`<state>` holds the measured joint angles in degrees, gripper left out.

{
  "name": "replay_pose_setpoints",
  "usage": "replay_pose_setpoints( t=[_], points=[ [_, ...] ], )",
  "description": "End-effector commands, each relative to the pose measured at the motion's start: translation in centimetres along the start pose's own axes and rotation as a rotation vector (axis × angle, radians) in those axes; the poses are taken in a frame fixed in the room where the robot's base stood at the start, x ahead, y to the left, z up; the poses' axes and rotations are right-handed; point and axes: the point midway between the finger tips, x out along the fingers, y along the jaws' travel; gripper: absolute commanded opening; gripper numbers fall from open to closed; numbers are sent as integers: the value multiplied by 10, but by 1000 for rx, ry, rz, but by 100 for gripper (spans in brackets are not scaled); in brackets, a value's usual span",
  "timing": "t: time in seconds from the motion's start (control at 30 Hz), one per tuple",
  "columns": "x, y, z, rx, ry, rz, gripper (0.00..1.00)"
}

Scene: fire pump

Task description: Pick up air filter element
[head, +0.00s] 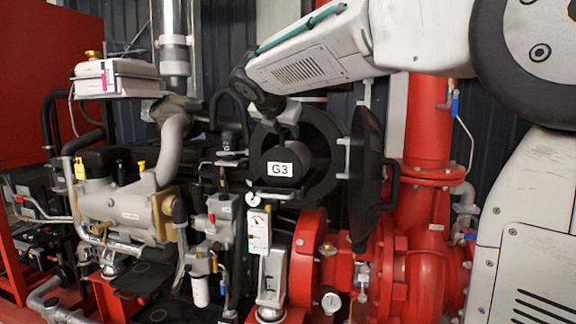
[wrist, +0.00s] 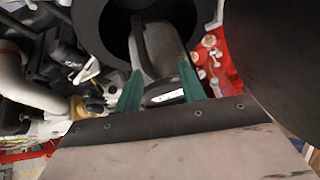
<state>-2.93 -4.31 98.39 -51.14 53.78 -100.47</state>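The air filter element is most likely the dark cylinder marked G3 (head: 279,176), seated in the round black housing (head: 328,148) in the middle of the head view. In the wrist view, the dark grey cylinder (wrist: 168,45) with a raised handle bar lies inside the black ring, its white label edge-on near the fingers. My gripper (head: 290,130) is at the cylinder's upper front in the head view, partly hidden by my arm. In the wrist view, the teal fingers of my gripper (wrist: 161,80) stand apart on either side of the cylinder's front. I cannot tell whether they touch it.
A round black cover (head: 366,180) hangs open right of the housing. A red pump (head: 425,280) and pipe stand to the right. Engine parts (head: 120,210) crowd the left. A gauge box (head: 259,230) sits just below the cylinder.

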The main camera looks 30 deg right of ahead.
Motion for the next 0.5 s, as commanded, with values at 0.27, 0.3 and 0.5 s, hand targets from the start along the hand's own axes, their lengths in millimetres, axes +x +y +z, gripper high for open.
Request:
replay_pose_setpoints(
  t=[0.27,0.3,0.5],
  points=[
    [21,28,26,-209,-80,15,40],
    [26,27,27,-210,-80,14,40],
    [44,26,28,-207,-78,14,40]
  ],
)
